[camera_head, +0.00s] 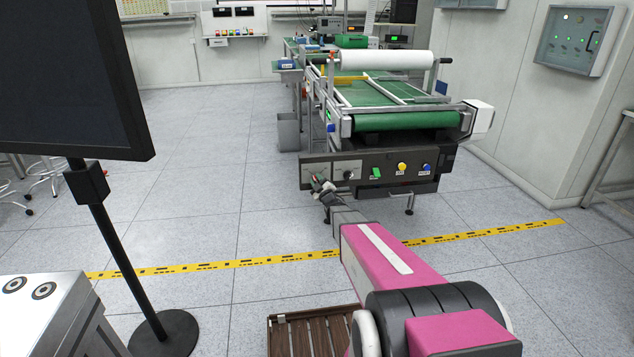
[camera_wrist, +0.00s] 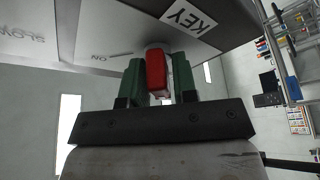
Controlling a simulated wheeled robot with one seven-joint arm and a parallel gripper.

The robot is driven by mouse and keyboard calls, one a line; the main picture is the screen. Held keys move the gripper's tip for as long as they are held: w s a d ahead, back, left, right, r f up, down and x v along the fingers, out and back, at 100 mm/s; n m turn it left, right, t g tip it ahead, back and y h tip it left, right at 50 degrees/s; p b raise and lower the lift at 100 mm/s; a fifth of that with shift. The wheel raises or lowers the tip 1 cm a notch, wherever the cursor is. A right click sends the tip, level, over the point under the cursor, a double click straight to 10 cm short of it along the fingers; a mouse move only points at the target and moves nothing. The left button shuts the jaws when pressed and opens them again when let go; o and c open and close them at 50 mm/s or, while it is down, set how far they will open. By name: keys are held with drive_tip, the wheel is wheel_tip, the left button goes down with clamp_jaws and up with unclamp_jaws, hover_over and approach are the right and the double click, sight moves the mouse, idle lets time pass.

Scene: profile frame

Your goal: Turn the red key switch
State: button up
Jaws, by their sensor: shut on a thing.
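The red key switch (camera_wrist: 156,72) shows in the wrist view as a red handle on a round pale base on the panel. A "KEY" label (camera_wrist: 188,18) is beside it, and the letters "ON" are on the plate to its left. My gripper (camera_wrist: 160,82) has green fingers, one on each side of the red handle, and is shut on it. In the head view my gripper (camera_head: 322,187) is at the left part of the dark control panel (camera_head: 329,169) on the conveyor machine's front. The key itself is too small to make out there.
A green button (camera_head: 376,173), a yellow button (camera_head: 402,167) and a blue button (camera_head: 426,168) are to the right on the same panel. The conveyor (camera_head: 405,120) is above it. A black screen on a stand (camera_head: 75,80) is at the left.

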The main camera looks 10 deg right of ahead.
idle(0.4)
drive_tip(key=o, duration=0.7)
drive_tip(key=v, duration=1)
drive_tip(key=shift+s+d, duration=0.2)
drive_tip(key=shift+s, duration=0.2)
drive_tip(key=s+a+m+g+h, duration=0.1)
drive_tip(key=s+m+g, duration=0.3)
drive_tip(key=s, duration=0.5)
drive_tip(key=s+a+f+m+g+h, duration=0.1)
drive_tip(key=s+m+g+h, duration=0.2)
drive_tip(key=s+g, duration=0.6)
drive_tip(key=s+m+g+h, duration=0.1)
drive_tip(key=s+m+g, duration=0.4)
drive_tip(key=s+g, duration=0.2)
drive_tip(key=shift+s+a+f+m+h, duration=0.15)
drive_tip(key=shift+s+a+m+h, duration=0.05)
drive_tip(key=shift+s, duration=0.35)
drive_tip(key=shift+s+a+f+m+h, duration=0.1)
drive_tip(key=shift+s+a+m+h, duration=0.1)
drive_tip(key=shift+s, duration=0.4)
